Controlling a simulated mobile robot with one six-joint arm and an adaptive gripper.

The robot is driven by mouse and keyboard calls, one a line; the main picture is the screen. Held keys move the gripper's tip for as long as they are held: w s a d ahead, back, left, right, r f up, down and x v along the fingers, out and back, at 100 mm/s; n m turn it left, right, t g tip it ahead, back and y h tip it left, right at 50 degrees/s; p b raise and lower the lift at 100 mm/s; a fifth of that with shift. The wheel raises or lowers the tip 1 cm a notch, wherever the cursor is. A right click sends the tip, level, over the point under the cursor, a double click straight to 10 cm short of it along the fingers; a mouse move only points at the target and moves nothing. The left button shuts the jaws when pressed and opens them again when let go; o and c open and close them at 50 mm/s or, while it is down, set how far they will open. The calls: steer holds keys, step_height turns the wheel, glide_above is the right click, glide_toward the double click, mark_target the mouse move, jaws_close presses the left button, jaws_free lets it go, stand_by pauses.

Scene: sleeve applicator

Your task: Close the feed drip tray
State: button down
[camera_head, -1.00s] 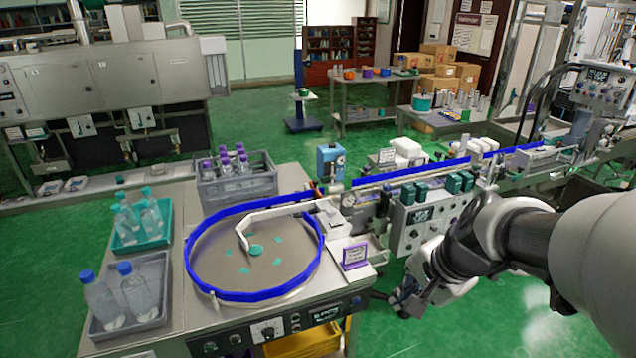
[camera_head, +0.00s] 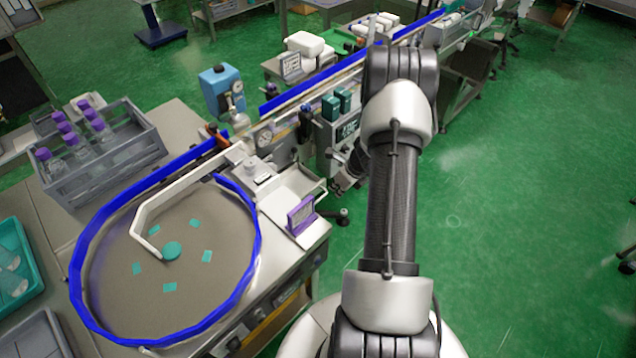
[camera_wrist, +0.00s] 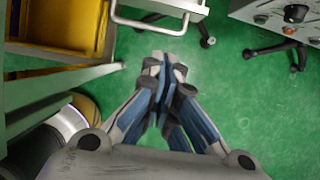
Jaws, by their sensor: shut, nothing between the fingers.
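A pale, shallow open tray (camera_head: 312,184) sticks out from the feed end of the conveyor, behind a purple sign; I take it to be the feed drip tray. In the wrist view a pale tray edge with a U-shaped bar handle (camera_wrist: 160,22) shows at the top, probably the same tray. My gripper (camera_wrist: 165,68) is shut and empty, its fingertips pointing at this handle with a gap of green floor between them in the picture. In the head view my gripper (camera_head: 346,182) is partly hidden by my arm, just right of the tray.
A yellow bin (camera_wrist: 50,42) and a grey-green table leg (camera_wrist: 62,87) are close on the left in the wrist view. A control box (camera_wrist: 290,12) with black knobs is at upper right. The blue-rimmed turntable (camera_head: 250,262) lies left; green floor is open on the right.

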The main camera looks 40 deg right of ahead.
mark_target(321, 197)
steer(key=shift+w+a+f+b, duration=0.1)
steer(key=shift+w+f+b, duration=0.4)
steer(key=shift+w+f, duration=0.8)
steer(key=shift+w+a+f+b, duration=0.15)
steer(key=shift+w+f+b, duration=0.35)
steer(key=shift+w+f, duration=0.8)
steer(key=shift+w+a+f+b, duration=0.1)
steer(key=shift+w+f+b, duration=0.4)
steer(key=shift+w+f, duration=0.8)
steer(key=shift+s+f, duration=0.25)
steer(key=shift+s, duration=0.05)
